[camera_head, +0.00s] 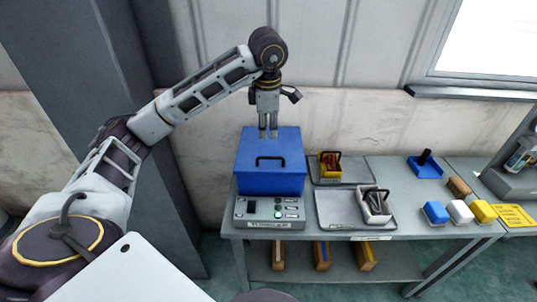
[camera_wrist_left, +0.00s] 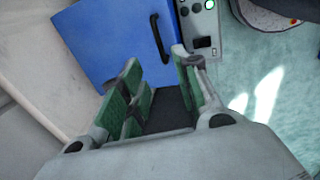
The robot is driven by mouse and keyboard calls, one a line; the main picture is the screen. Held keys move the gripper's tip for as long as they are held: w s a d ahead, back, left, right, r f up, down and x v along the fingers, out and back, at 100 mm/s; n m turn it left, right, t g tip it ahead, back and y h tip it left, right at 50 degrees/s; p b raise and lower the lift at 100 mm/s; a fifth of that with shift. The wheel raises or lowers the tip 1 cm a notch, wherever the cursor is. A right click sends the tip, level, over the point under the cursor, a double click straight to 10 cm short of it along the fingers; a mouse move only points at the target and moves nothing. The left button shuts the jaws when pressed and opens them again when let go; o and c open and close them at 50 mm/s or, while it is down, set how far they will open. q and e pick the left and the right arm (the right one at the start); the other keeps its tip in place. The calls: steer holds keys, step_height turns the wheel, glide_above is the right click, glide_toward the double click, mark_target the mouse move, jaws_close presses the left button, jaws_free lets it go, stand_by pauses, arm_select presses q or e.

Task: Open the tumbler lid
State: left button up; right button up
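The tumbler (camera_head: 270,186) is a blue box at the left end of the grey bench. Its blue lid (camera_head: 285,143) is down, with a black bar handle (camera_head: 268,159) at the front. In the left wrist view the lid (camera_wrist_left: 105,40) fills the upper middle, with the handle (camera_wrist_left: 160,36) near its right edge. My left gripper (camera_head: 268,134) points down over the rear part of the lid, behind the handle. Its green-padded fingers (camera_wrist_left: 155,62) are apart with nothing between them. Whether the tips touch the lid is unclear. My right gripper is not in view.
A control box (camera_head: 240,213) with lit buttons sits before the tumbler. To the right are trays (camera_head: 325,208) with a yellow bin (camera_head: 329,164) and a grey bin (camera_head: 374,206), plus coloured blocks (camera_head: 459,211). A wall stands close behind the bench.

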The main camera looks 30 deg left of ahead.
mark_target(268, 158)
arm_select(q)
steer(key=f, duration=0.3)
steer(key=w+f, duration=0.1)
steer(key=f, duration=0.3)
steer(key=a+f, duration=0.1)
steer(key=f, duration=0.2)
steer(key=shift+w+f, duration=0.2)
steer(key=shift+w, duration=0.2)
steer(key=shift+w+a+f+p, duration=0.15)
steer(key=shift+f+p, duration=0.2)
steer(key=shift+f, duration=0.4)
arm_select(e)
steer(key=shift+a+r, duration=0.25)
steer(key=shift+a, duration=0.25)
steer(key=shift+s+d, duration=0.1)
arm_select(q)
jaws_close()
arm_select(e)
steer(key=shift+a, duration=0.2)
